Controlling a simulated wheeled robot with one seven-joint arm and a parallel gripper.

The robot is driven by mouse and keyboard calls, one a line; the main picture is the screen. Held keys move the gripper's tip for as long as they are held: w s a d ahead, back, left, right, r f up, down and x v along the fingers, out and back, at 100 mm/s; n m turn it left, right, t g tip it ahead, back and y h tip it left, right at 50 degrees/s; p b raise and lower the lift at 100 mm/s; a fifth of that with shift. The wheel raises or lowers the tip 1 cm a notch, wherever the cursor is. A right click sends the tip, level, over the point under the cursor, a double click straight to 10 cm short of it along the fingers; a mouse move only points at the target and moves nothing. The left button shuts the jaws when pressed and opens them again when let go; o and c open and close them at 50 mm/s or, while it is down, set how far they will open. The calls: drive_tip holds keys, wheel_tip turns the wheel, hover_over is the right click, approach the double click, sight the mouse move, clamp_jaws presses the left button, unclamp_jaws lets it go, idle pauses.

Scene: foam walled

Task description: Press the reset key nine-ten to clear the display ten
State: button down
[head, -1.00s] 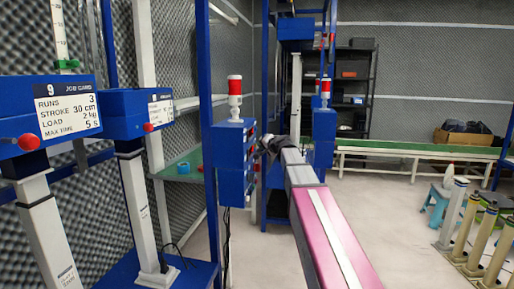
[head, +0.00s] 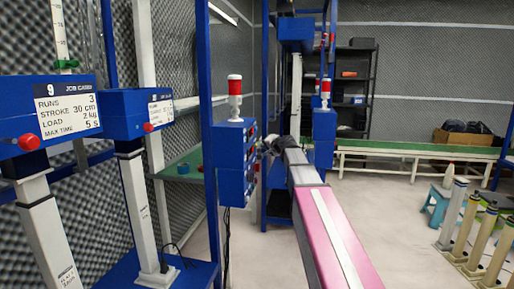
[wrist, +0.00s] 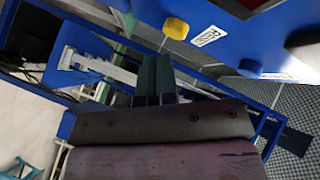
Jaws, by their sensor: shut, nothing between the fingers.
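In the wrist view, a yellow key (wrist: 176,28) stands out from a blue housing (wrist: 235,28), beside a white label reading RESET (wrist: 207,37). My gripper (wrist: 157,62) is shut and empty. Its dark fingers point up the picture, just below and left of the yellow key. They look apart from it, though the depth gap is hard to judge. In the head view, my pink and grey arm reaches toward a blue box (head: 230,145) topped by a red and white lamp. The gripper's fingers and the yellow key cannot be made out there. No display is readable beside the key.
At the left, a job card numbered 9 (head: 66,105) is on a blue housing with a red knob (head: 29,142). A second blue station (head: 131,112) stands beside it. A blue post (head: 208,130) rises left of my arm.

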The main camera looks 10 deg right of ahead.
idle(0.3)
drive_tip(key=d, duration=0.1)
drive_tip(key=s+d, duration=0.1)
drive_tip(key=d, duration=0.2)
drive_tip(key=shift+s+d, duration=0.25)
drive_tip(key=shift+d, duration=0.15)
idle(0.5)
drive_tip(key=s+a+f+n+g+h, duration=0.1)
drive_tip(key=s+f+g, duration=0.1)
drive_tip(key=s+f, duration=0.45)
drive_tip(key=s+a+f+n+g, duration=0.1)
drive_tip(key=s+a+f+g, duration=0.15)
drive_tip(key=f, duration=0.75)
drive_tip(key=s+a+f+n+g+h, duration=0.1)
drive_tip(key=s+f+g, duration=0.1)
drive_tip(key=s+f, duration=0.5)
drive_tip(key=s+d+f+n+g+h, duration=0.2)
drive_tip(key=s+f+g+h, duration=0.3)
drive_tip(key=s+f, duration=1.2)
drive_tip(key=s+n+g, duration=0.1)
drive_tip(key=s+g, duration=0.1)
drive_tip(key=s, duration=0.1)
drive_tip(key=shift+s+d+f, duration=0.2)
drive_tip(key=shift+s+f, duration=0.1)
